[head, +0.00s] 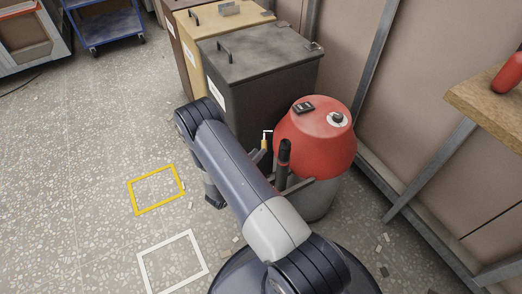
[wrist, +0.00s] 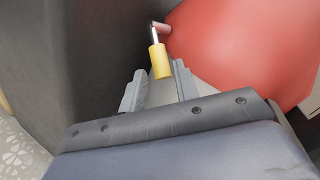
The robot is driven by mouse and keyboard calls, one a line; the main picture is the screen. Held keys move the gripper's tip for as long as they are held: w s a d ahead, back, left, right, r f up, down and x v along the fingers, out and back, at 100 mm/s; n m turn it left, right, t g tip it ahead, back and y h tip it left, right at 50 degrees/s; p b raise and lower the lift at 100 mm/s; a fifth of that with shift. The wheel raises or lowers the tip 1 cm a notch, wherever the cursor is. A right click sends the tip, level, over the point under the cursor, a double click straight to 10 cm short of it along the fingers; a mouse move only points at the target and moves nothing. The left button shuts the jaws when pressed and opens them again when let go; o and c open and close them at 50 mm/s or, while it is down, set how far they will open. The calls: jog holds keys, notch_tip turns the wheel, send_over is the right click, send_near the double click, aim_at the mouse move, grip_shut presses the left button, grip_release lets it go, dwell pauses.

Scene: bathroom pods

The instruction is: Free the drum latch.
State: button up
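The red-topped drum (head: 318,140) stands beside the dark grey bin, with a grey lower body. A small latch with a yellow grip (head: 264,144) and a pale metal rod sticks up on the drum's left side. In the wrist view the yellow grip (wrist: 160,62) hangs from the rod against the red drum wall (wrist: 245,50). My gripper (wrist: 160,86) is open, its two grey fingers apart on either side of the grip's lower end. I cannot tell whether either finger touches it.
The dark grey bin (head: 260,65) stands close on the drum's left, with a tan bin (head: 215,20) behind it. A wooden bench (head: 485,98) is at the right. Yellow (head: 157,209) and white floor outlines lie on open floor at left.

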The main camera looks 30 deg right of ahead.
aim_at(264, 142)
jog(key=shift+x, duration=1.75)
jog(key=shift+c, duration=0.5)
grip_shut()
